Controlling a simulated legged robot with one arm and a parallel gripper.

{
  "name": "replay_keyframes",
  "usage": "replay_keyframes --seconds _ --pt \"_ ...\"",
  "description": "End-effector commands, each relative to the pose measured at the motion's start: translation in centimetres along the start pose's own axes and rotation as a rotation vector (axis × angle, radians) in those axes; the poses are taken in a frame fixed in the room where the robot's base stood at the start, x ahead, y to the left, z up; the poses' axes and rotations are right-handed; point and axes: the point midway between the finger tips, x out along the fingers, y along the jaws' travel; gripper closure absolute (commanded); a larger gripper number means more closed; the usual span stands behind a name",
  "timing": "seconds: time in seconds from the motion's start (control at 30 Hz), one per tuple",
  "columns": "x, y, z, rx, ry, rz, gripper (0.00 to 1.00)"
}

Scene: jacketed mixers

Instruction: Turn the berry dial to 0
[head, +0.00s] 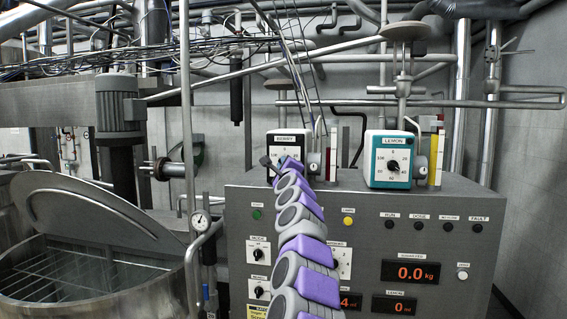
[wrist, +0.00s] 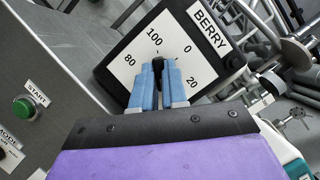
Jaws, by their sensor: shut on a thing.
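The berry dial box (head: 289,137) has a black frame, a white face and a BERRY label. It stands on top of the grey control cabinet in the head view. In the wrist view its face (wrist: 127,66) appears tilted, with 80, 100, 0 and 20 readable. My gripper (wrist: 166,68) has pale blue fingers at the middle of this face, closed around the small dark dial knob (wrist: 158,64). The fingers hide most of the knob, so I cannot tell where it points. In the head view my gripper (head: 278,164) covers the dial's lower part.
A teal-framed lemon dial box (head: 373,160) stands to the right on the same cabinet (head: 240,200). The cabinet front carries buttons, knobs and red displays. An open steel vessel (head: 95,285) is at left. Pipes and cables run behind and above. A green START button (wrist: 26,108) is at left in the wrist view.

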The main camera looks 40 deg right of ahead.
Motion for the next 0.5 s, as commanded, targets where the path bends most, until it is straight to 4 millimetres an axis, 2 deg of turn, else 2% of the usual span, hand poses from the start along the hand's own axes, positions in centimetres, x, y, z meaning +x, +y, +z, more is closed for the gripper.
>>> replay_keyframes --seconds 0.5 --pt "0.17 -0.15 0.06 -0.452 0.0 0.206 1.0"
